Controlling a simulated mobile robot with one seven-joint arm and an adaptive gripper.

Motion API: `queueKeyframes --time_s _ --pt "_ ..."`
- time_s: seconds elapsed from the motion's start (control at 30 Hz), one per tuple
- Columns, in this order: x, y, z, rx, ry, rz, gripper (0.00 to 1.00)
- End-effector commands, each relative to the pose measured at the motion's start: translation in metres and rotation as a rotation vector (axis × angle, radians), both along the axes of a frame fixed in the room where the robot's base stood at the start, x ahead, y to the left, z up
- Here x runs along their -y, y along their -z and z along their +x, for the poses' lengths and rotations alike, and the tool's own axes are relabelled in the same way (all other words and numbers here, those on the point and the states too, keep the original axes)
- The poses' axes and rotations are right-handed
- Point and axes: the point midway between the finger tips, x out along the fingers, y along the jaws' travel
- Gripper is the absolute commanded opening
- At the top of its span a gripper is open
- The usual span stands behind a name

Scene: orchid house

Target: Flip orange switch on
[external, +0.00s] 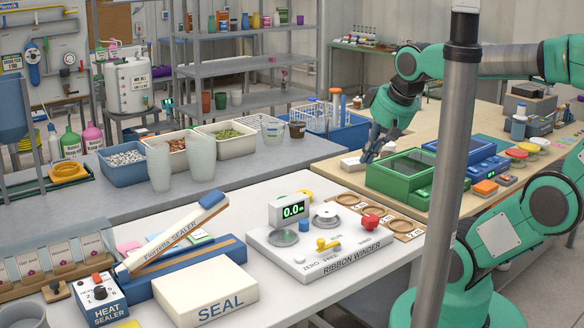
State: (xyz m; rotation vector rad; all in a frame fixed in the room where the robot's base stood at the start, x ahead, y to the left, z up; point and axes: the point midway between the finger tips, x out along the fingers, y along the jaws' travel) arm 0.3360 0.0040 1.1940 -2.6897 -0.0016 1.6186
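My gripper (370,152) points down at the far left part of the wooden bench, beside a green box with a dark top (403,170). It is above or against a small pale block (355,165); I cannot tell if they touch. Whether its dark fingers are open or shut is not clear. No switch is plainly orange. A small red-orange control (97,280) is on the heat sealer box (98,298) at the front left, far from my gripper. An orange block (485,188) sits right of the green box. Switch positions are too small to read.
A ribbon winder (318,258) with a red knob (370,221) and yellow lever stands on the white table. A blue device (466,160) is behind the green box. A grey post (447,180) hides part of the bench. Bins and clear cups stand on the grey table.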

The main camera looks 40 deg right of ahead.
Motion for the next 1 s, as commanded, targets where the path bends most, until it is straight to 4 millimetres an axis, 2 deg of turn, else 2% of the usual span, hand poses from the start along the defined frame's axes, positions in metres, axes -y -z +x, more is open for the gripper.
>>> queueKeyframes --time_s 0.17,0.47,0.77,1.0 --pt "-0.009 -0.011 0.019 -0.014 0.000 0.004 0.00" --pt "-0.038 -0.034 0.069 -0.042 0.004 0.012 0.00" --pt "-0.080 -0.050 0.123 -0.067 0.010 0.017 0.00" --pt "-0.123 -0.056 0.164 -0.084 0.013 0.017 0.00"
